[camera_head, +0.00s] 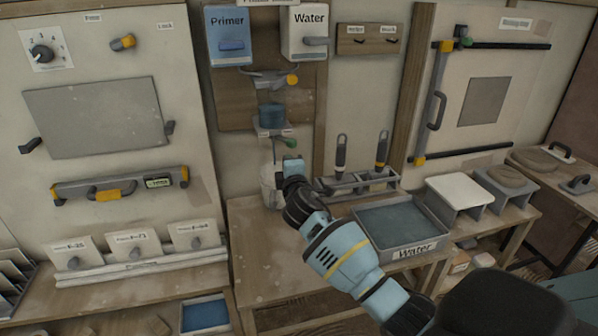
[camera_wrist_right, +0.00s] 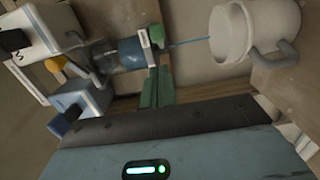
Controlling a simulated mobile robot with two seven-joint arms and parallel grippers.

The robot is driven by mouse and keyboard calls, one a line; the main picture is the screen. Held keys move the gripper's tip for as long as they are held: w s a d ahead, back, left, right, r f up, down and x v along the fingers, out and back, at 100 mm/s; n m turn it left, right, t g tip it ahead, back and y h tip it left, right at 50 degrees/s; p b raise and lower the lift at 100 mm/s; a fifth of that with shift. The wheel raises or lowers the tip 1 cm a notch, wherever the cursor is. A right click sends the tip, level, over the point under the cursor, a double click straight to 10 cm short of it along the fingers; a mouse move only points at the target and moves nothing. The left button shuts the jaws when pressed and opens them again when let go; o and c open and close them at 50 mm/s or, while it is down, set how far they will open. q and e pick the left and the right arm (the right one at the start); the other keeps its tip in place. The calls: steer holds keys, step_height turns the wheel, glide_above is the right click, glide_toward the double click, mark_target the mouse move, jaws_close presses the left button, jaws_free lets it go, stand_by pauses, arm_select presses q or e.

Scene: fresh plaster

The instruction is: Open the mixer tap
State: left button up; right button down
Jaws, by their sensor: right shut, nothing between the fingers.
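The mixer is a blue cylinder (camera_head: 271,115) on the wall board, with a pale collar below it. Its tap has a green lever (camera_head: 285,143) pointing right. In the right wrist view the blue mixer (camera_wrist_right: 133,52) lies sideways, with the green tap part (camera_wrist_right: 157,36) by the collar. A thin blue line (camera_wrist_right: 190,42) runs from the mixer to a white bucket (camera_wrist_right: 228,32). My right gripper (camera_head: 291,164) is just below the lever, shut and empty. Its green fingers (camera_wrist_right: 157,86) end close to the tap; contact is unclear. My left gripper is out of view.
The Primer (camera_head: 228,35) and Water (camera_head: 305,32) dispensers hang above the mixer. Right of my gripper are a rack with two upright tools (camera_head: 357,182) and a Water tray (camera_head: 403,228). The white bucket (camera_head: 269,185) stands left of my gripper, partly hidden.

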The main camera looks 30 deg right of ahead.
steer(key=s, duration=0.5)
steer(key=shift+s+a, duration=0.1)
steer(key=shift+a, duration=0.15)
stand_by(0.3)
